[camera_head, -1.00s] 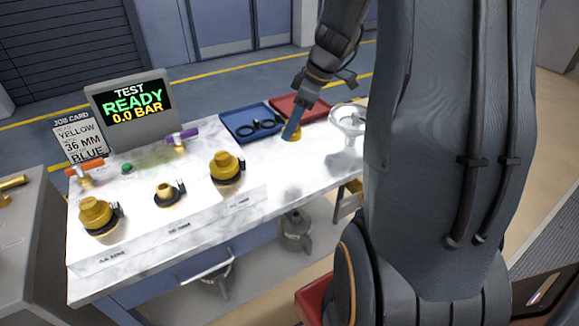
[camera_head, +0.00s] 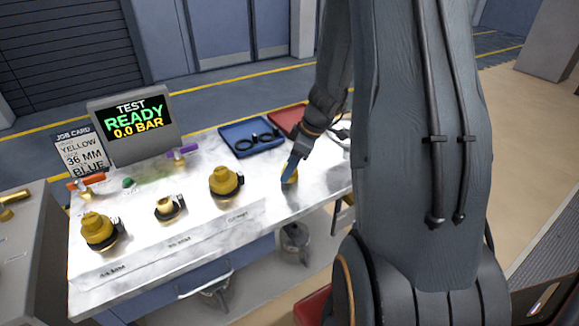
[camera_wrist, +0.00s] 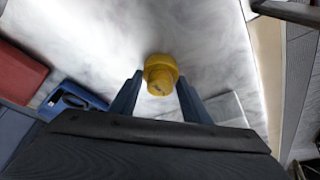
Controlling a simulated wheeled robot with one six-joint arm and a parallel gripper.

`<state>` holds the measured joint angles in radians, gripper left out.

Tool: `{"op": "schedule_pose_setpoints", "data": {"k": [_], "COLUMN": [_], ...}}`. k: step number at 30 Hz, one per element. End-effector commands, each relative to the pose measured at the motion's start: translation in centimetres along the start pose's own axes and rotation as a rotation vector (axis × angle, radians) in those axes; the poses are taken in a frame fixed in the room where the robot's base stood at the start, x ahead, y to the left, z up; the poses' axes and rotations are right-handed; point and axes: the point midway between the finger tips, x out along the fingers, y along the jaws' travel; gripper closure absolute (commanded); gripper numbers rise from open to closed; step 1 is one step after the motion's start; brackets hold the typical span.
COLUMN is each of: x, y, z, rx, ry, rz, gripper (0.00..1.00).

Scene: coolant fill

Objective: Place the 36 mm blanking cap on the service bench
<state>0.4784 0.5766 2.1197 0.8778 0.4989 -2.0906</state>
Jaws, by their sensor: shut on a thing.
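My gripper (camera_head: 289,175) is shut on a yellow cap (camera_wrist: 160,74), which sits between the two blue fingers in the wrist view. In the head view the cap (camera_head: 292,174) is partly hidden by the fingers. It is over the right part of the white marble-topped service bench (camera_head: 262,208), at or just above the surface; I cannot tell whether it touches. The middle fitting (camera_head: 169,207) on the bench shows a bare brass neck. The left fitting (camera_head: 98,230) and right fitting (camera_head: 225,181) carry yellow caps.
A blue tray (camera_head: 233,132) with black rings and a red tray (camera_head: 287,117) stand at the back. The test display (camera_head: 134,125), job card (camera_head: 80,157), orange-handled valve (camera_head: 87,183) and purple-handled valve (camera_head: 182,151) are at the back left. Bench around the cap is clear.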

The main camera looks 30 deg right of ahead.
Motion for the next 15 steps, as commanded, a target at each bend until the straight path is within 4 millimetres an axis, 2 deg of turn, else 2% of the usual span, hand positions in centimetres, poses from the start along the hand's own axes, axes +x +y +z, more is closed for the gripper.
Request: {"op": "schedule_pose_setpoints", "data": {"k": [8, 9, 12, 15], "x": [0.31, 0.25, 0.20, 0.19], "y": [0.00, -0.03, -0.03, -0.03], "z": [0.09, 0.09, 0.07, 0.07], "rx": [0.000, 0.000, 0.000, 0.000], "ry": [0.000, 0.000, 0.000, 0.000], "rz": [-0.001, -0.001, -0.001, -0.001], "gripper": [0.79, 0.52, 0.38, 0.38]}}
